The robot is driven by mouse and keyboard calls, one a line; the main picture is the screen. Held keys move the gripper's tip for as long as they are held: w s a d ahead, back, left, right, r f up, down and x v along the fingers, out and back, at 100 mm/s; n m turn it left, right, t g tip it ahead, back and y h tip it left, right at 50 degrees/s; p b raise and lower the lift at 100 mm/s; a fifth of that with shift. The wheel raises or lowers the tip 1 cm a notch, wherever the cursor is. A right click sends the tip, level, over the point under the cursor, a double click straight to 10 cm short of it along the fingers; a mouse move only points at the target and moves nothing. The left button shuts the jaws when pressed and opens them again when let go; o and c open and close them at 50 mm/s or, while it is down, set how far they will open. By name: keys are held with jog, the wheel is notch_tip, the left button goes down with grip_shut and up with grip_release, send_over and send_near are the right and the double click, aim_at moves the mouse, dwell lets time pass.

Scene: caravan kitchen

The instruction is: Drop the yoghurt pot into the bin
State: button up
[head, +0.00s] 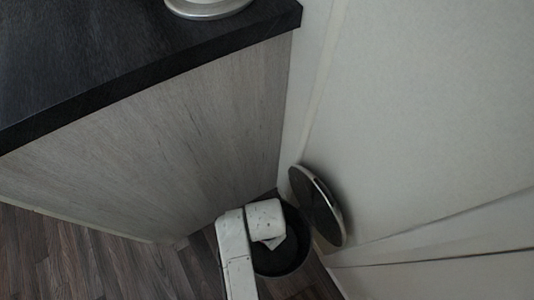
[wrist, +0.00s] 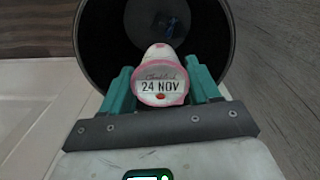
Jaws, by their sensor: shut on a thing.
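The yoghurt pot (wrist: 161,84) is white and pink, with "24 NOV" printed on the end facing the camera in the wrist view. My gripper (wrist: 160,72) has teal fingers, one on each side of the pot, and is shut on it. The bin (wrist: 103,45) is dark and round, and its open mouth lies behind the pot in that view. In the head view the bin (head: 292,260) stands on the floor with my white arm over its opening. The pot and fingers are hidden there by my arm.
The bin's round lid (head: 317,206) stands open on the wall side. A wooden cabinet with a black worktop (head: 130,50) is at the left, with a pale round item (head: 207,8) on top. The pale wall (head: 430,110) closes off the right. Wood floor (head: 80,255) is clear at lower left.

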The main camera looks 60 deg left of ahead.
jog(key=shift+f+b, duration=2.25)
jog(key=shift+f, duration=0.1)
jog(key=shift+r, duration=0.1)
jog(key=o, duration=1.2)
notch_tip(320, 180, up, 11)
jog(key=p, duration=0.4)
jog(key=shift+p, duration=0.35)
